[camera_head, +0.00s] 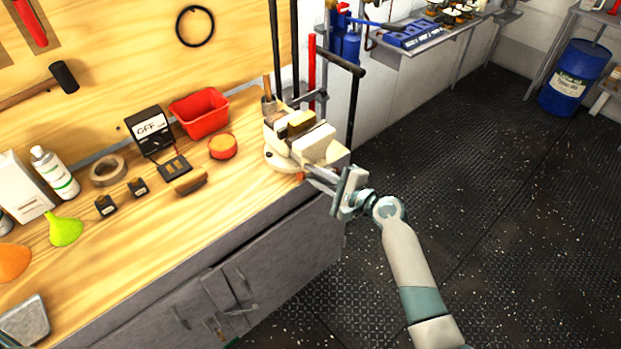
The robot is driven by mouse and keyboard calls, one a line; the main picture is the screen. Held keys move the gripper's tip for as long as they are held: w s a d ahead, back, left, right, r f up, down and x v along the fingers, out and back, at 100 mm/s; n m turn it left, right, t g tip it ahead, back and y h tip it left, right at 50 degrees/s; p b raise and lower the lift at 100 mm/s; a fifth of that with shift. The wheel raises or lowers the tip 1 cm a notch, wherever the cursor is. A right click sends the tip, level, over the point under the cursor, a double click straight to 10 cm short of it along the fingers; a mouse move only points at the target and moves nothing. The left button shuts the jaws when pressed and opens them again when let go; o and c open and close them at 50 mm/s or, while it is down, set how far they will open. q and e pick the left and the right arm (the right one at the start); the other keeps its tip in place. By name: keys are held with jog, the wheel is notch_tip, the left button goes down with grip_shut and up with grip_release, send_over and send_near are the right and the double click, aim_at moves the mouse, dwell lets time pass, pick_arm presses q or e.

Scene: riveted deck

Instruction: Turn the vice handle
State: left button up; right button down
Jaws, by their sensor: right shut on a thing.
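The vice (302,142) is cream-coloured and sits at the right front corner of the wooden workbench. My right gripper (336,190) is at the outer end of the screw and is shut on the vice handle, which is mostly hidden by the gripper. My right arm reaches in from the bottom right. My left gripper is not in view.
The workbench (130,240) carries a red bin (199,112), an orange-red tin (222,146), a tape roll (108,170) and a green funnel (65,231) left of the vice. Tall bars stand behind the vice. The dark floor (480,230) at right is open, with a blue drum (573,78) far back.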

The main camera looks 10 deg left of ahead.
jog(key=shift+w+d+r+m, duration=0.15)
jog(key=shift+d+r+m, duration=0.1)
jog(key=shift+m, duration=0.35)
jog(key=shift+f, duration=0.1)
jog(key=c, duration=1.8)
grip_release()
jog(key=shift+d, duration=0.1)
jog(key=shift+c, duration=0.2)
jog(key=shift+o, duration=0.2)
jog(key=shift+d+r, duration=0.15)
jog(key=shift+r, duration=0.05)
jog(key=b+v, duration=0.3)
jog(key=v, duration=1.4)
jog(key=shift+d+f, duration=0.2)
jog(key=shift+d, duration=0.1)
